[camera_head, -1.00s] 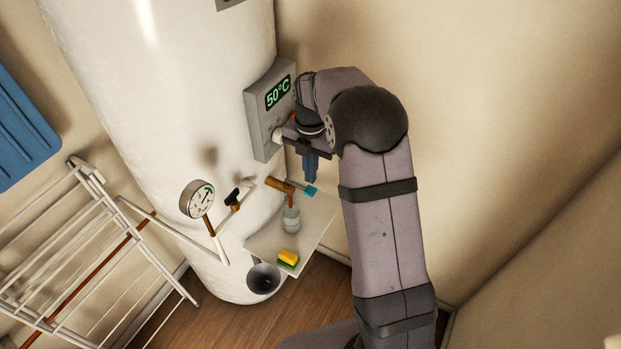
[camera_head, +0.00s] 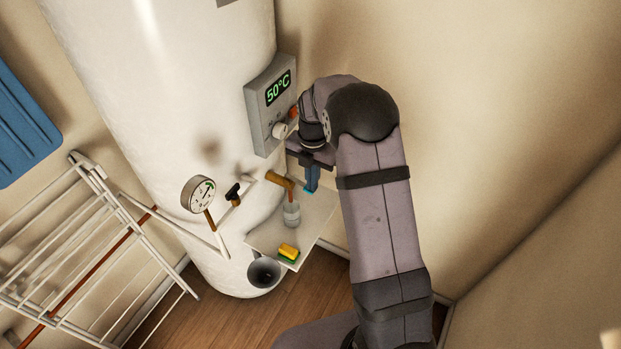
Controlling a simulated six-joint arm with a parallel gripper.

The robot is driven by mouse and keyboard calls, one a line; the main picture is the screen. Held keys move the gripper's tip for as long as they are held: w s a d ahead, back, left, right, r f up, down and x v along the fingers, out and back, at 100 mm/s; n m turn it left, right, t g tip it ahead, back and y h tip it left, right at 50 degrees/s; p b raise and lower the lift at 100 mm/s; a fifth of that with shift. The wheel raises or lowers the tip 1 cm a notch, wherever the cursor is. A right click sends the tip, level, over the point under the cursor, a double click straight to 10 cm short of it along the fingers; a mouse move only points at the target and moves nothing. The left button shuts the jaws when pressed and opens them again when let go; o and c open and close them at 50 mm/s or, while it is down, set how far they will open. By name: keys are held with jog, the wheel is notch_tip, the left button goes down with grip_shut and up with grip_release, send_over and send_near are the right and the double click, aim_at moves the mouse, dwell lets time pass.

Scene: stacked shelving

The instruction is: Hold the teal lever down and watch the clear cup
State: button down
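The teal lever (camera_head: 308,190) sits at the right end of the brass valve (camera_head: 278,179) low on the white tank. Only a small part of it shows; my gripper hides the rest. My gripper (camera_head: 311,186) points down with its blue fingers over the lever, and they appear to meet it. I cannot tell whether the fingers are open or shut. A reddish spout (camera_head: 290,192) runs down from the valve toward the clear cup (camera_head: 291,214). The cup stands upright on the small shelf, below the spout. Its fill level is too small to tell.
The pale shelf (camera_head: 312,226) also holds a yellow and green sponge (camera_head: 288,252). A gauge (camera_head: 199,195) and black-handled valve (camera_head: 233,192) are left. A drying rack (camera_head: 85,240) stands further left.

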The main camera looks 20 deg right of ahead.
jog(key=shift+s+d+f, duration=0.1)
jog(key=shift+f, duration=0.5)
jog(key=shift+r, duration=0.3)
dwell(3.5)
jog(key=shift+r+p, duration=0.65)
jog(key=shift+p, duration=0.15)
jog(key=shift+r, duration=0.1)
jog(key=shift+r+p, duration=0.6)
notch_tip(320, 180, up, 13)
jog(key=b, duration=0.1)
jog(key=shift+s+d+f, duration=0.2)
jog(key=shift+s+d, duration=0.15)
